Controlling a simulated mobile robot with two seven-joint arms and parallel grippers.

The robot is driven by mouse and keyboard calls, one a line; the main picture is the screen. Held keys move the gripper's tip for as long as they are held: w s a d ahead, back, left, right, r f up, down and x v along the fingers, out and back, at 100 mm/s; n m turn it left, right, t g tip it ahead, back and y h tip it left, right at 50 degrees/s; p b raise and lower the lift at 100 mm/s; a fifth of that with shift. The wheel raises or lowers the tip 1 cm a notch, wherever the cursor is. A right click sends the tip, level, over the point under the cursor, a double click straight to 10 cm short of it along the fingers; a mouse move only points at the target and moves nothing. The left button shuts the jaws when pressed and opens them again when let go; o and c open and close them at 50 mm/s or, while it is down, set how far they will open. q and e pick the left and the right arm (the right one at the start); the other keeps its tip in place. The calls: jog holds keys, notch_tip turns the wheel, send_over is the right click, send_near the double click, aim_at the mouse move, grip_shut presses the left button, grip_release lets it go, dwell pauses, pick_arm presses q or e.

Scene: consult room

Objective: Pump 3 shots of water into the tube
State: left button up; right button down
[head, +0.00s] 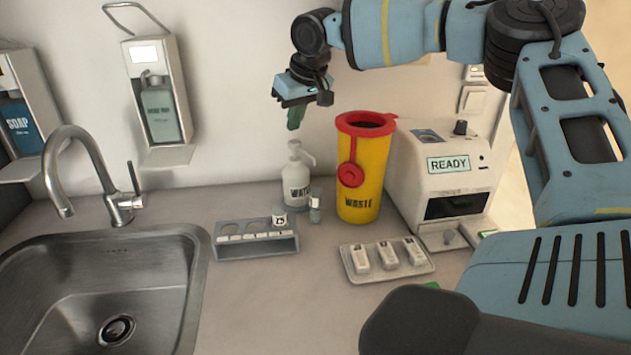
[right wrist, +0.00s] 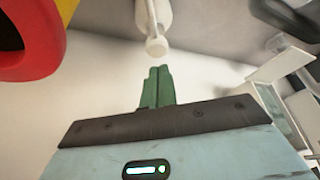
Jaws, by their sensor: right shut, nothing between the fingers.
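A white pump bottle (head: 296,185) labelled "WATER" stands upright on the counter. Its nozzle points right. It also shows in the right wrist view (right wrist: 154,18), with its pump head facing the fingers. A small clear tube (head: 315,212) stands on the counter just right of the bottle, roughly below the nozzle; its fill level is too small to tell. My right gripper (head: 295,121) is above the bottle, apart from the pump head. Its green fingers (right wrist: 157,85) are together and empty. My left gripper is out of view.
A grey rack (head: 258,246) stands left of the tube. The yellow waste bin (head: 362,180) stands close on the right, with a "READY" machine (head: 440,165) beyond. A white tray (head: 385,270) lies in front. A sink (head: 60,290) is at left.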

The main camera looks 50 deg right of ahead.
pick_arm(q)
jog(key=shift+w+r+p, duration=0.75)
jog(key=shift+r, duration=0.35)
pick_arm(e)
jog(key=shift+r, duration=2.45)
